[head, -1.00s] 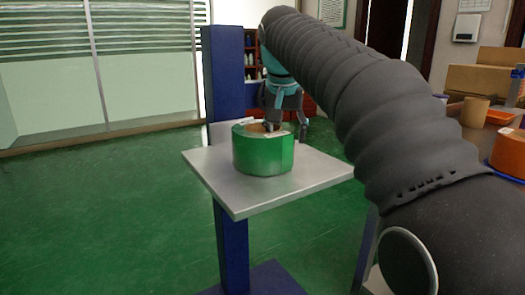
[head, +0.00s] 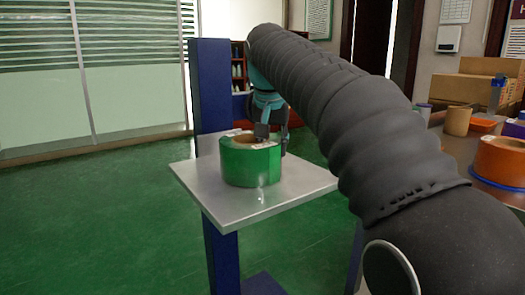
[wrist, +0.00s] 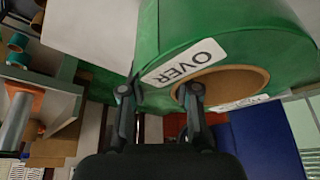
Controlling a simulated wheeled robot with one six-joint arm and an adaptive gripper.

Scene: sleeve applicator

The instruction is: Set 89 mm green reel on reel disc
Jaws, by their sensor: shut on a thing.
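The green reel (head: 250,165) stands upright, axis vertical, over a grey square plate (head: 205,188) on a blue post; I see no gap beneath it. Its brown core and a white label reading "OVER" show in the wrist view (wrist: 225,40). My gripper (head: 273,135) is shut on the reel's wall on its right side. In the wrist view, one finger of my gripper (wrist: 157,90) is at the core opening and the other is outside the rim. I cannot pick out a separate reel disc for certain.
A table at the right carries an orange reel (head: 500,162) with a blue edge beneath it, a tan roll (head: 457,121) and cardboard boxes (head: 475,82). The blue post (head: 211,90) rises behind the plate. Green floor (head: 80,220) is clear at the left.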

